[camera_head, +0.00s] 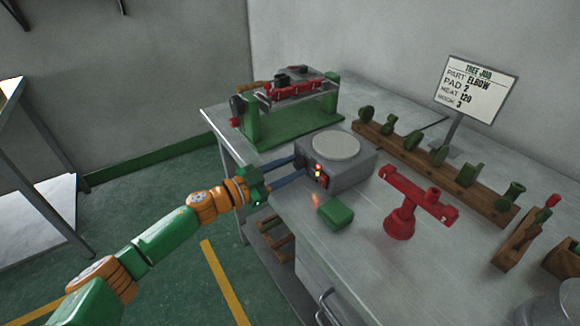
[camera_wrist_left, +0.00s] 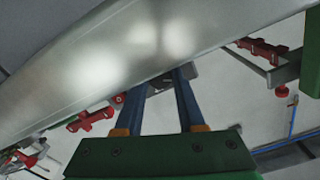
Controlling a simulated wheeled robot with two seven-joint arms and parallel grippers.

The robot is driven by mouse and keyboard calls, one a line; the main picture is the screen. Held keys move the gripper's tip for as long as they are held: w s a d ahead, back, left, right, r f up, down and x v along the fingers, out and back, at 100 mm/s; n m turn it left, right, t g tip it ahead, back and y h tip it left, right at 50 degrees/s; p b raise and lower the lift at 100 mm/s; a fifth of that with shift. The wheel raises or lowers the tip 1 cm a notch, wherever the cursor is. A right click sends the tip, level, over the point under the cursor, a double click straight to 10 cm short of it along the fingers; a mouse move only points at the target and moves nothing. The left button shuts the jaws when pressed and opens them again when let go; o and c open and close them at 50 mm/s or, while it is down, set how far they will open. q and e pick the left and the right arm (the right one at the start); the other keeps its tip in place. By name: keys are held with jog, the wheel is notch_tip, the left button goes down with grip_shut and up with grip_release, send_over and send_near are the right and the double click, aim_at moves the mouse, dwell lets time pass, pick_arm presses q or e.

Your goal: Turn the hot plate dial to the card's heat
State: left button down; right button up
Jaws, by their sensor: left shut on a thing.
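The hot plate (camera_head: 357,172) is a grey box with a pale round top (camera_head: 336,147), standing on the bench. Its front has small lit lamps and a red switch (camera_head: 322,181). My left gripper (camera_head: 302,169) reaches its front-left face with blue fingers. It is shut on a small dark part there, which I take for the dial; the fingers mostly hide it. In the left wrist view the gripper's fingers (camera_wrist_left: 157,84) close around a dark piece. I cannot read the dial's setting. The card (camera_head: 475,88) reads part ELBOW, pad 2, heat 120, hook 3. My right gripper is not in view.
A green block (camera_head: 335,214) lies just in front of the hot plate. A red stand (camera_head: 401,222) is to its right. A wooden rack (camera_head: 408,153) with green pieces runs behind. A green-based press (camera_head: 290,120) stands at the back left.

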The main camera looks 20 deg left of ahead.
pick_arm(q)
jog(key=m, duration=0.4)
jog(key=shift+m, duration=0.3)
jog(key=m+b, duration=0.1)
jog(key=m, duration=0.3)
jog(key=shift+m, duration=0.3)
jog(key=m+b, duration=0.1)
jog(key=m, duration=0.3)
jog(key=shift+r+m+b, duration=0.15)
jog(key=shift+m+b, duration=0.5)
jog(key=shift+m, duration=1.65)
jog(key=c, duration=0.5)
grip_release()
